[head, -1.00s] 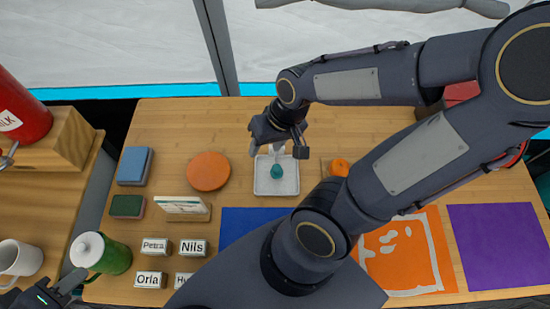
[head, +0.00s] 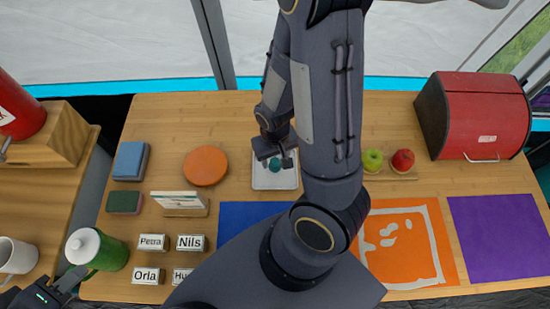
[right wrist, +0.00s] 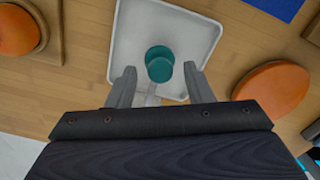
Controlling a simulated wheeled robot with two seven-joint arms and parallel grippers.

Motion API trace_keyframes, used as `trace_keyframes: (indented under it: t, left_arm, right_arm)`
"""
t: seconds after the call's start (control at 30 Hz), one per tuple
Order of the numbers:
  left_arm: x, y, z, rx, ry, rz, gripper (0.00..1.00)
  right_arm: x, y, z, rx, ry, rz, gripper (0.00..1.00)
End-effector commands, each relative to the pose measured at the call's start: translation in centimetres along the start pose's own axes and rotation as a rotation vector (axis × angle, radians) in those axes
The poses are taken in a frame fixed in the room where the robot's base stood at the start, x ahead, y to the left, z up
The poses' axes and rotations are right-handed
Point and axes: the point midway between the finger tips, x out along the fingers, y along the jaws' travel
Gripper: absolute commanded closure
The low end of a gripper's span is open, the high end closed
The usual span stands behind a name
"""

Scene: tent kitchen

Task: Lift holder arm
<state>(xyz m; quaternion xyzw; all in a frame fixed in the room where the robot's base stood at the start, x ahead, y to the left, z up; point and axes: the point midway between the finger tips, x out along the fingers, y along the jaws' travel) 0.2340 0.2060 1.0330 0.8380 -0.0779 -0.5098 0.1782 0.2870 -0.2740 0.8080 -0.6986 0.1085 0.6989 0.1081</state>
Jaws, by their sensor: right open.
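A white square tray (head: 262,182) lies on the table and also shows in the right wrist view (right wrist: 130,30). A teal round piece (right wrist: 160,60) stands in it, with a short pale stem (right wrist: 152,92) beside it. I cannot tell for sure which part is the holder arm. My right gripper (head: 277,158) is over the tray. In the right wrist view its two grey fingers (right wrist: 158,76) are open, one each side of the teal piece and stem, with gaps showing. My left gripper (head: 50,288) is at the lower left, near the green pot (head: 108,254); its fingers are unclear.
An orange disc (head: 206,166) and a framed card (head: 180,202) are left of the tray. Name blocks (head: 190,243) stand in front. A fruit board (head: 385,174) and a red bread box (head: 480,115) are to the right. My right arm hides part of the table.

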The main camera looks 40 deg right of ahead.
Motion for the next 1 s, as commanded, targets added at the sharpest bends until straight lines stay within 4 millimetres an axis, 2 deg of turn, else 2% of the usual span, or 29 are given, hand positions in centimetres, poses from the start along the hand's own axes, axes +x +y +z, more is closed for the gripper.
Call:
trace_keyframes:
  t: [0.33, 0.6, 0.7, 1.0]
  left_arm:
    - [0.07, -0.03, 0.03, 0.000, 0.000, 0.000, 0.64]
    - [0.07, -0.04, 0.03, 0.000, 0.000, 0.000, 0.64]
    - [0.07, -0.04, 0.03, 0.000, 0.000, 0.000, 0.64]
    - [-0.03, 0.01, -0.02, 0.000, 0.000, 0.000, 0.64]
  right_arm:
    - [0.45, -0.02, -0.01, 0.000, 0.001, -0.001, 0.54]
    - [0.44, -0.02, 0.00, 0.000, 0.000, -0.001, 0.90]
    - [0.43, -0.02, 0.00, 0.000, 0.000, -0.001, 1.00]
    - [0.28, -0.01, -0.07, 0.002, -0.009, -0.006, 1.00]
